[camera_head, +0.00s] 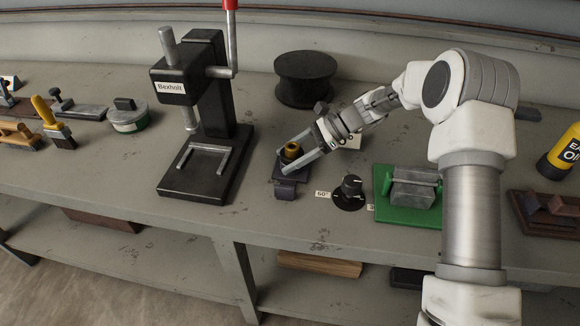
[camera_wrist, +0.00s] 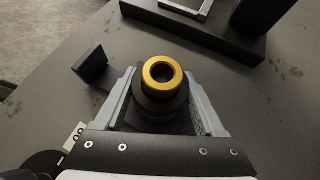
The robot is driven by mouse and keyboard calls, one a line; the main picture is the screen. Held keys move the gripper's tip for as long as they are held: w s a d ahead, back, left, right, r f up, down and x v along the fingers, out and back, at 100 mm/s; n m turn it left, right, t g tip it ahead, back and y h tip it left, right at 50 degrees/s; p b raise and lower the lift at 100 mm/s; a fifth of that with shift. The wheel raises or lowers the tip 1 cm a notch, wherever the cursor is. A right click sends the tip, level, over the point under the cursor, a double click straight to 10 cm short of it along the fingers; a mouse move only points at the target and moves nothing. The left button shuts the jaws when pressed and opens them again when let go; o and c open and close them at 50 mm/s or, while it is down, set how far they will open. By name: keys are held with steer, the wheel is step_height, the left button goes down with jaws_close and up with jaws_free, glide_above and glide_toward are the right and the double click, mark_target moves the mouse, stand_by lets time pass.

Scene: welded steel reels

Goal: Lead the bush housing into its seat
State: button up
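The bush housing (camera_wrist: 163,73) is a dark round body with a brass-coloured ring on top. It also shows in the head view (camera_head: 292,150), upright. My gripper (camera_wrist: 163,88) has one finger on each side of the dark body, and both appear to touch it. In the head view my gripper (camera_head: 300,152) reaches in from the upper right. The seat appears to be the dark block fixture (camera_head: 285,190) under the housing, with a small upright plate (camera_wrist: 90,66) at its side. The housing hides the seat's opening, and I cannot tell how deep it sits.
A black arbor press (camera_head: 205,110) stands left of the fixture, and a black reel (camera_head: 306,78) behind. A black dial knob (camera_head: 350,192) and a green-based block (camera_head: 408,195) are close on the right. Bare bench lies between the press and the fixture.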

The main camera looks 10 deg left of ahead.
steer(key=c, duration=0.7)
steer(key=shift+a+r, duration=0.1)
steer(key=shift+r, duration=0.1)
steer(key=shift+c, duration=0.3)
steer(key=shift+r+p, duration=0.65)
steer(key=shift+p, duration=0.05)
steer(key=shift+r+p, duration=3.45)
steer(key=shift+r, duration=1)
